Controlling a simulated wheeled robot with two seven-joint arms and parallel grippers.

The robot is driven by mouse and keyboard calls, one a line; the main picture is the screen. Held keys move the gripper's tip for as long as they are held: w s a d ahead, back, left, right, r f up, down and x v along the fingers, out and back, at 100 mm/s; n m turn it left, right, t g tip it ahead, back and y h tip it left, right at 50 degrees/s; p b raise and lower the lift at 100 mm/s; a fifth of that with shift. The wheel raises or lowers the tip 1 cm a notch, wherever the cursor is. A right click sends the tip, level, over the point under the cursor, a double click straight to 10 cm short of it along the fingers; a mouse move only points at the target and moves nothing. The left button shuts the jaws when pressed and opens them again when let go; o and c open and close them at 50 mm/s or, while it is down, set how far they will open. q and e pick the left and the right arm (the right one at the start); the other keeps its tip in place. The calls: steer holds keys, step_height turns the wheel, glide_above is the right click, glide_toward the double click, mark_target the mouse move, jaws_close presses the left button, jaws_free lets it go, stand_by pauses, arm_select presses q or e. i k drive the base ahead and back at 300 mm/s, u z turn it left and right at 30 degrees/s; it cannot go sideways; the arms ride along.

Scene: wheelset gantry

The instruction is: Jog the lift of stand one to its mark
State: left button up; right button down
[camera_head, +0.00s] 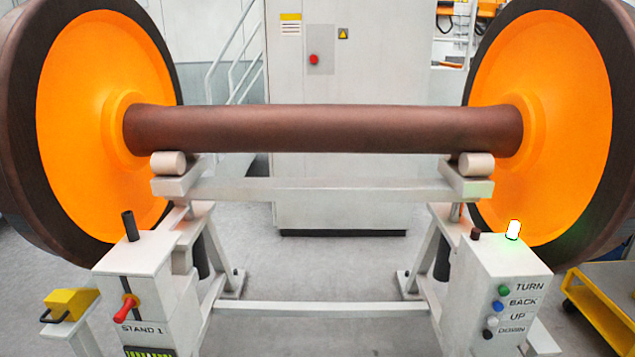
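Stand one has a white left box (150,262) labelled STAND 1, with a dark vertical slot and a red-handled lever (124,309) by a yellow patch. A green-striped dark panel (150,351) is cut off by the bottom edge. The right box (505,258) carries a green TURN button (504,290), a blue BACK button (498,306), a whitish UP button (493,321) and a black DOWN button (488,334). A lamp (513,230) on top glows white-green. The lift's crossbeam (325,190) has rollers directly below the brown axle (325,130); contact is unclear. Neither gripper is in view.
Large orange wheels (80,90) and (540,90) flank the stand. A yellow block with a black handle (68,304) sits on a post at left. A yellow cart (605,305) stands at right. A grey cabinet (335,60) with a red button is behind.

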mark_target(487, 335)
steer(key=k, duration=1.3)
steer(key=z, duration=0.75)
steer(key=i, duration=0.75)
steer(key=z, duration=0.6)
steer(key=i, duration=0.95)
steer(key=u, duration=0.8)
steer(key=i, duration=0.5)
steer(key=u, duration=0.5)
